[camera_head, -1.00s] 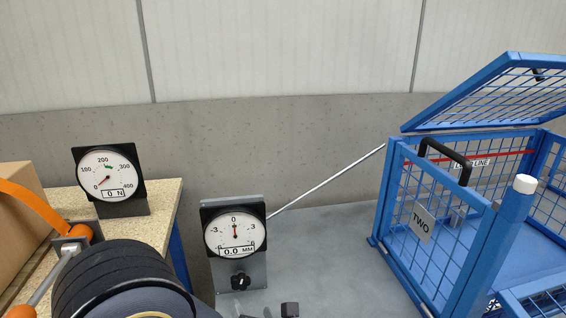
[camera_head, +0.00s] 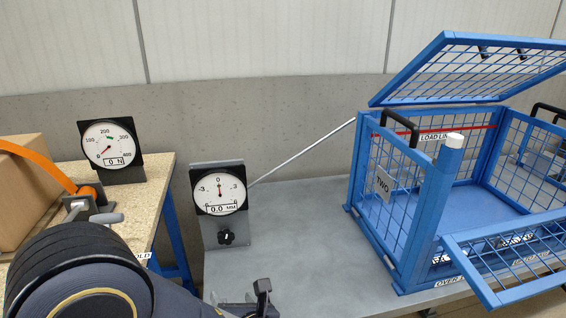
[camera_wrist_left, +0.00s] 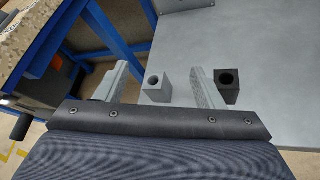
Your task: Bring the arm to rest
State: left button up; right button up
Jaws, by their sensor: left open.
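My left arm comes in from the lower left in the head view, with its dark rounded links in front of the wooden bench. My left gripper (camera_wrist_left: 160,72) shows in the left wrist view, its two pale fingers apart. I cannot tell whether either touches a finger. My right gripper is not in view.
A blue mesh cage (camera_head: 428,200) with a raised lid stands on the grey table (camera_head: 310,230). A millimetre dial (camera_head: 219,195) stands left of it. A newton gauge (camera_head: 109,148) and a cardboard box (camera_head: 22,185) stand on the wooden bench (camera_head: 160,190). The grey table's middle is clear.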

pick_arm(q)
jog(key=s+a+n+g+h, duration=0.5)
jog(key=s+a+n+g, duration=0.75)
jog(key=n, duration=1.05)
jog(key=s+d+r+n+t+h, duration=0.2)
jog(key=s+r+n+t+h, duration=0.4)
jog(key=n, duration=0.8)
notch_tip(320, 180, up, 20)
jog(key=p, duration=2.1)
jog(key=shift+s+r+t+y+p, duration=0.2)
jog(key=shift+s+t+y+p, duration=0.15)
jog(key=shift+s+p, duration=0.1)
